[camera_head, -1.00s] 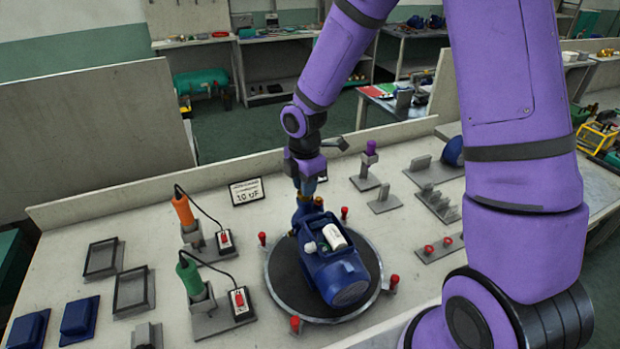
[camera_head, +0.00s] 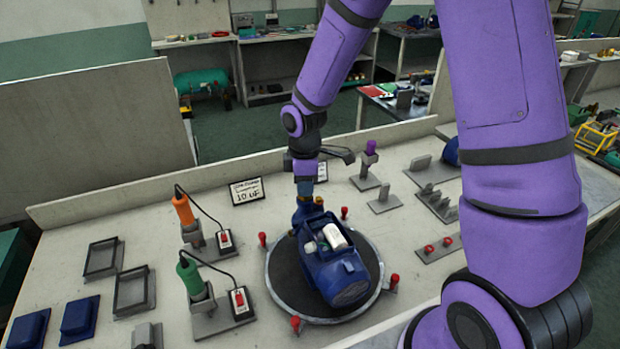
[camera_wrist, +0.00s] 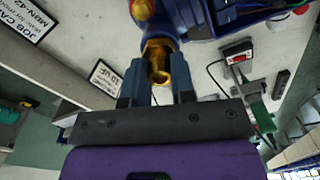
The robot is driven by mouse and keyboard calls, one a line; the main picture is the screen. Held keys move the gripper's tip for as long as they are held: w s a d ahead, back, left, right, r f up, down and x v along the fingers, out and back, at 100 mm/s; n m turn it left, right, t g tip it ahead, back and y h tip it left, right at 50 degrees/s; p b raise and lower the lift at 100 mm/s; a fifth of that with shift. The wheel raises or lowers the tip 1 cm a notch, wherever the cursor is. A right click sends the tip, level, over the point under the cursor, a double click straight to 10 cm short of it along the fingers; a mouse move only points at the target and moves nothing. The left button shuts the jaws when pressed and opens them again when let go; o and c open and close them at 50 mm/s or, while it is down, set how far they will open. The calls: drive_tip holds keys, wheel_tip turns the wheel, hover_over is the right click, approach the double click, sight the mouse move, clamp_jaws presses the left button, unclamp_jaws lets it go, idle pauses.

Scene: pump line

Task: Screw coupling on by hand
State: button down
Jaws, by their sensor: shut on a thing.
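The blue pump (camera_head: 335,270) lies on the round dark turntable (camera_head: 285,292), with a white cylinder (camera_head: 335,236) in its open top box. A brass coupling (camera_wrist: 157,62) sits at the blue pump port (camera_wrist: 160,22) in the wrist view. My gripper (camera_wrist: 158,88) is at the far end of the pump, its two fingers on either side of the coupling and shut on it. In the head view my gripper (camera_head: 305,192) points down over the port, and the coupling is mostly hidden. I cannot tell how far the coupling is threaded on.
Red-topped pegs (camera_head: 392,282) ring the turntable. Orange (camera_head: 183,212) and green (camera_head: 190,278) corded tools stand at left beside red switches. A "10 uF" card (camera_head: 248,191) stands behind. Empty black frames (camera_head: 102,258) lie at left; holders (camera_head: 436,203) stand at right.

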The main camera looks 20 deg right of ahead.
drive_tip(key=m, duration=0.3)
drive_tip(key=shift+m, duration=0.3)
drive_tip(key=c, duration=1)
unclamp_jaws()
drive_tip(key=shift+c, duration=0.2)
drive_tip(key=shift+n, duration=1.8)
drive_tip(key=n, duration=0.3)
